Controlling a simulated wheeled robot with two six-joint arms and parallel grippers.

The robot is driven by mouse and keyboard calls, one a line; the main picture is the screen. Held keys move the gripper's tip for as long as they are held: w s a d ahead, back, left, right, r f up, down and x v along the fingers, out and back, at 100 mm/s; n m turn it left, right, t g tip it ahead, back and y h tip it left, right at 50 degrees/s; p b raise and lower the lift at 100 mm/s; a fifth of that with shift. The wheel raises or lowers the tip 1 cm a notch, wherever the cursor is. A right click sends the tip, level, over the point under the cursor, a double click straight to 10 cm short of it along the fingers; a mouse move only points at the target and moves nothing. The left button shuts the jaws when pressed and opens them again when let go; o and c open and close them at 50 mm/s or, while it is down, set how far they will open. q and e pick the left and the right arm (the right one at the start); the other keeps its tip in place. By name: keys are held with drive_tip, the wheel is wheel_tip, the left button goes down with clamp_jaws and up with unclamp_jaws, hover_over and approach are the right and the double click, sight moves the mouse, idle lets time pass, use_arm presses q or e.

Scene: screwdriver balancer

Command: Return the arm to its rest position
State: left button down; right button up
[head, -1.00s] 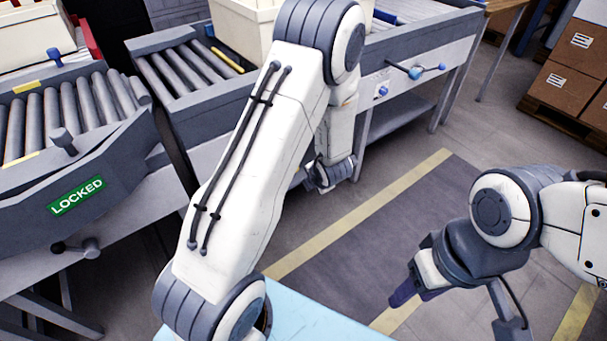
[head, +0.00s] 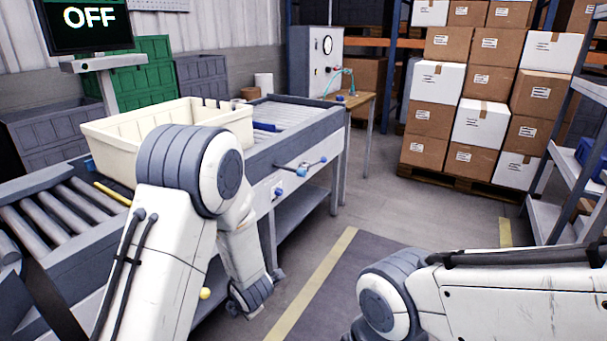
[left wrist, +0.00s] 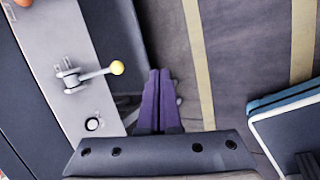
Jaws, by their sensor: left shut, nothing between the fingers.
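My left arm (head: 160,250) comes in from the lower left in the head view, bent at a grey joint, its forearm hanging down beside the conveyor's front side. Its fingers do not show there. In the left wrist view my left gripper (left wrist: 158,85) has its two purple fingers together, with nothing between them, pointing over the floor beside the conveyor. My right arm (head: 500,290) reaches in from the right in the head view. Its gripper is below the picture.
The roller conveyor (head: 300,150) bears a cream tote (head: 110,140). A light blue-topped surface (left wrist: 290,105) is at the right. Stacked boxes (head: 480,100) stand behind clear floor.

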use_arm(q)
drive_tip(key=s+d+r+m+h, duration=0.2)
drive_tip(key=d+r+m+h, duration=0.3)
drive_tip(key=d+m, duration=0.4)
drive_tip(key=s+d+r+m+g+h, duration=0.1)
drive_tip(key=s+d+r+m+g, duration=0.1)
drive_tip(key=s+d+r+m, duration=0.5)
drive_tip(key=s+d+r+m+g+h, duration=0.1)
drive_tip(key=s+d+r+m+g, duration=0.2)
drive_tip(key=s+m, duration=0.65)
drive_tip(key=s+a+r+m+y+p, duration=0.15)
drive_tip(key=s+a+r+m, duration=0.25)
drive_tip(key=s+m, duration=0.5)
wheel_tip(320, 180, up, 17)
drive_tip(key=w+p, duration=0.1)
drive_tip(key=p, duration=1.6)
drive_tip(key=shift+r+m+y, duration=0.2)
drive_tip(key=shift+m+y, duration=0.25)
drive_tip(key=shift+w+a, duration=0.1)
